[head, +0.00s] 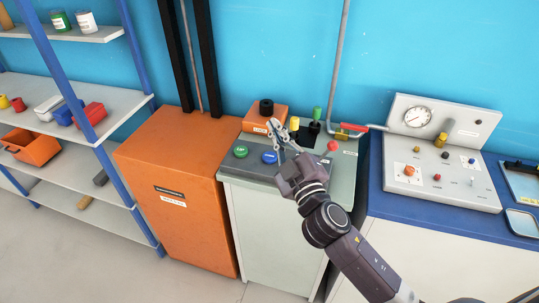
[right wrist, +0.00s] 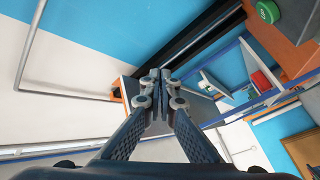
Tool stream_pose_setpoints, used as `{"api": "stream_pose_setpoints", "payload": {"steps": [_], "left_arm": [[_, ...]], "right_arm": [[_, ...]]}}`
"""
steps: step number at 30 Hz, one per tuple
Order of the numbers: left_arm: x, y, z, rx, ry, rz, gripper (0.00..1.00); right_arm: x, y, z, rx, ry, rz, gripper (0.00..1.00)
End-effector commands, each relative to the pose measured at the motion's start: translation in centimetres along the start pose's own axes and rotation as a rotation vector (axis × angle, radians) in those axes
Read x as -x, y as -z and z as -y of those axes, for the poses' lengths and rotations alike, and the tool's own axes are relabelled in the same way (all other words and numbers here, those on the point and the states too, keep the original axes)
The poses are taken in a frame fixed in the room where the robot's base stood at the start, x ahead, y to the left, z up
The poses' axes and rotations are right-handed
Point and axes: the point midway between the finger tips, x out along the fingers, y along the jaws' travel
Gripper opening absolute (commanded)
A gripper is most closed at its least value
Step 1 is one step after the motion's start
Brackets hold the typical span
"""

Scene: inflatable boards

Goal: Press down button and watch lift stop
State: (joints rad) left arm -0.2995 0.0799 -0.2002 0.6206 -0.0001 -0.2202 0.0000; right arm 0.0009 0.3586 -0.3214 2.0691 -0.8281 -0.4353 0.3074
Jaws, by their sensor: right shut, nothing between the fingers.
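A grey control cabinet (head: 233,190) stands in the middle of the head view. Its sloped top carries a green button marked UP (head: 241,151), a blue button (head: 270,157) to its right and a red button (head: 333,145) further right. The blue button's label is too small to read surely. My right gripper (head: 274,126) is shut and empty, in front of the panel's back part, just above the blue button in the picture. Contact with the button cannot be seen. In the right wrist view the fingertips (right wrist: 159,80) meet, and the UP button (right wrist: 268,12) shows at upper right.
An orange cabinet (head: 175,200) with black vertical rails (head: 206,55) stands left of the panel; a moving lift platform cannot be made out. An orange box with a black knob (head: 266,107) sits behind the buttons. A gauge panel (head: 440,150) is right, shelves (head: 75,100) left.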

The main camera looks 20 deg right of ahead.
Motion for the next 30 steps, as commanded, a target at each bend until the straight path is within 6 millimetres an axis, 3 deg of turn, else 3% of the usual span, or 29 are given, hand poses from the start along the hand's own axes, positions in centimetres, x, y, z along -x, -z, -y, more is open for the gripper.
{"api": "stream_pose_setpoints", "payload": {"steps": [3, 7, 10, 14, 17, 22, 27, 30], "left_arm": [[0.1, 0.0, 0.0, 0.000, 0.000, 0.001, 0.40], [0.1, 0.0, 0.0, 0.000, 0.000, 0.001, 0.40], [0.2, 0.0, 0.0, 0.000, 0.000, 0.001, 0.40], [0.2, -0.1, 0.0, 0.000, 0.000, 0.001, 0.40], [0.2, -0.1, 0.0, 0.000, 0.000, 0.001, 0.40], [0.3, -0.1, 0.0, 0.000, 0.000, 0.001, 0.40], [0.4, -0.1, 0.0, 0.000, 0.000, 0.001, 0.40], [0.4, -0.1, 0.0, 0.001, 0.000, 0.001, 0.40]], "right_arm": [[-2.0, 5.8, -0.6, 0.137, 0.002, -0.219, 0.00], [-2.9, 11.2, 0.6, 0.318, 0.049, -0.451, 0.00], [-3.0, 13.9, 2.5, 0.469, 0.115, -0.601, 0.00], [-3.0, 15.2, 5.4, 0.681, 0.235, -0.752, 0.00], [-3.2, 14.1, 7.4, 0.853, 0.352, -0.823, 0.00], [-4.3, 9.0, 8.9, 1.148, 0.589, -0.841, 0.00], [-5.8, 1.8, 7.0, 1.393, 0.828, -0.733, 0.00], [-6.4, -1.3, 5.2, 1.478, 0.925, -0.656, 0.00]]}}
